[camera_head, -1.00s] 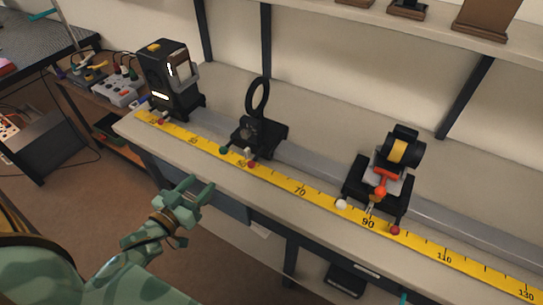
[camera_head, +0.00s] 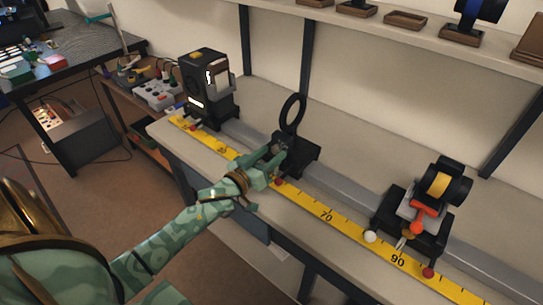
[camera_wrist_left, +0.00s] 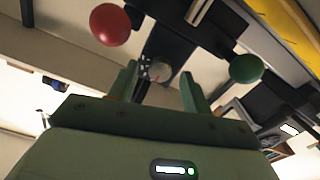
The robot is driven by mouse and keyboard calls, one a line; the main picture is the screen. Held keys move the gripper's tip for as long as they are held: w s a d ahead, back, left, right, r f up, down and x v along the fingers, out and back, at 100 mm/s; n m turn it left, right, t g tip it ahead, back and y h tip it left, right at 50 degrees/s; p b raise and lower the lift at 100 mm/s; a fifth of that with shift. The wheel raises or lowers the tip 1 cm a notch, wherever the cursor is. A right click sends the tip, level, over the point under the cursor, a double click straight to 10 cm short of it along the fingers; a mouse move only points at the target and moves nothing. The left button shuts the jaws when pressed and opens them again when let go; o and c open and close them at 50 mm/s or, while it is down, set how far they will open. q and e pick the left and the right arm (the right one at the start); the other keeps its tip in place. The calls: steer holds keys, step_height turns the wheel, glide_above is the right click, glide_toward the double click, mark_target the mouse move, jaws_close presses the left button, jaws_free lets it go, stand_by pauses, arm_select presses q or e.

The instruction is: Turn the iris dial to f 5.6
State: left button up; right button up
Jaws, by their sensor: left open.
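A black iris ring (camera_head: 299,96) stands upright on a black carriage (camera_head: 305,160) on the bench rail. My left gripper (camera_head: 274,158) is at the front of this carriage, below the ring, and hides part of it. In the left wrist view a small round grey dial (camera_wrist_left: 160,72) with a red mark lies between the tips of my open left gripper (camera_wrist_left: 160,78). I cannot tell whether the fingers touch it. The dial's numbers are too small to read. My right gripper is not in view.
A red ball knob (camera_wrist_left: 110,24) and a green ball knob (camera_wrist_left: 246,68) flank the fingers. A black lamp housing (camera_head: 207,85) stands left on the rail, another black device (camera_head: 440,190) right. A yellow scale (camera_head: 340,226) runs along the bench front.

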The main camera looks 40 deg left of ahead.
arm_select(q)
steer(key=shift+w, duration=0.4)
steer(key=c, duration=1)
